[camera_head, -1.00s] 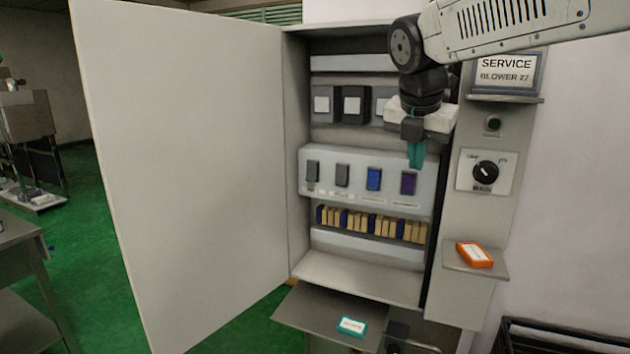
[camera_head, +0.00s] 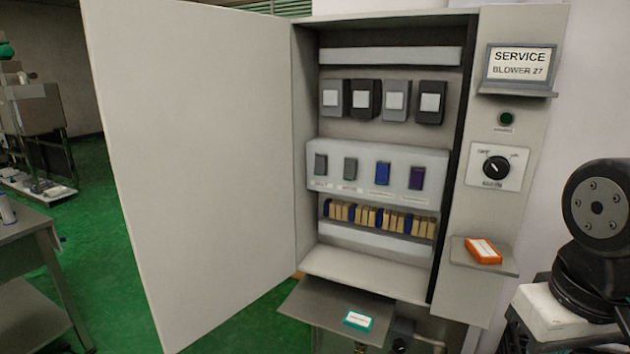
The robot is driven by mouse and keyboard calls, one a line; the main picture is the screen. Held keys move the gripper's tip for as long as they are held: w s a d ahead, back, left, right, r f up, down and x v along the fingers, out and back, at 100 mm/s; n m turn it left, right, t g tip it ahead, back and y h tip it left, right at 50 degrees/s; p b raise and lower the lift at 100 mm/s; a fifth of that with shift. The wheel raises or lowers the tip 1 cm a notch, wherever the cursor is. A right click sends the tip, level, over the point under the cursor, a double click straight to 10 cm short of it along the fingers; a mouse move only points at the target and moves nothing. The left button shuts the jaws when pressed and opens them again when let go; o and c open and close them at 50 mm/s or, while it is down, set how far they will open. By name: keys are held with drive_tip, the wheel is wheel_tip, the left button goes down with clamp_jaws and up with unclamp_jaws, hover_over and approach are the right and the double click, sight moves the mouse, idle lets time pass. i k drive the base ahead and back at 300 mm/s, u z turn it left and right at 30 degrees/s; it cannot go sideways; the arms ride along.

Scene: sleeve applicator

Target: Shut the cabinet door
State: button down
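The cabinet door (camera_head: 195,165) is a large pale grey panel. It stands wide open, swung out to the left from its hinge edge on the left of the cabinet (camera_head: 303,150). The cabinet's inside is in full view, with switches, dark blocks and a row of tan and blue terminals.
A side panel carries a SERVICE sign (camera_head: 520,65), a rotary switch (camera_head: 496,167) and a small shelf with an orange box (camera_head: 483,250). A grey shelf (camera_head: 320,305) with a teal-edged tag juts out below the cabinet.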

sight(194, 100)
drive_tip(key=u, duration=0.55)
drive_tip(key=i, duration=0.6)
drive_tip(key=u, duration=0.95)
